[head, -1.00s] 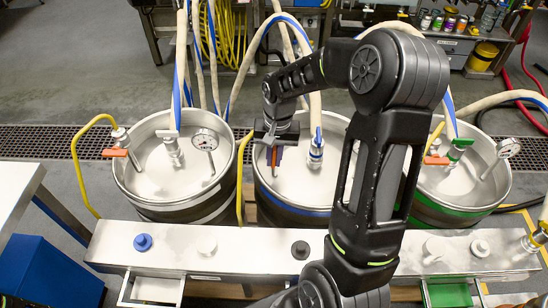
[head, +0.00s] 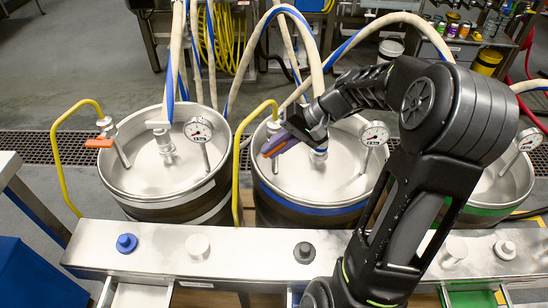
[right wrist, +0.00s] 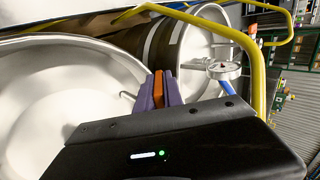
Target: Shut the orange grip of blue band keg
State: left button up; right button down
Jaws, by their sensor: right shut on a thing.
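The blue band keg (head: 315,209) stands in the middle of the head view, its blue band around the upper wall. My right gripper (head: 275,146) is over the left part of its lid, at the valve on the yellow pipe. In the right wrist view its purple fingers (right wrist: 160,92) are shut on the orange grip (right wrist: 159,87), which shows as a strip between them. In the head view the fingers hide most of this grip, and it seems to point left and toward the front. My left gripper is not in view.
A hose coupling (head: 318,157) and a pressure gauge (head: 374,134) stand on the same lid, close to the gripper. Another keg with an orange grip (head: 99,143) is at left. A steel bench (head: 240,250) with knobs runs along the front.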

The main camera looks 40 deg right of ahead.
jog(key=shift+r, duration=0.1)
dwell(0.3)
jog(key=c, duration=1.5)
grip_release()
jog(key=shift+v, duration=3.9)
jog(key=shift+d, duration=0.1)
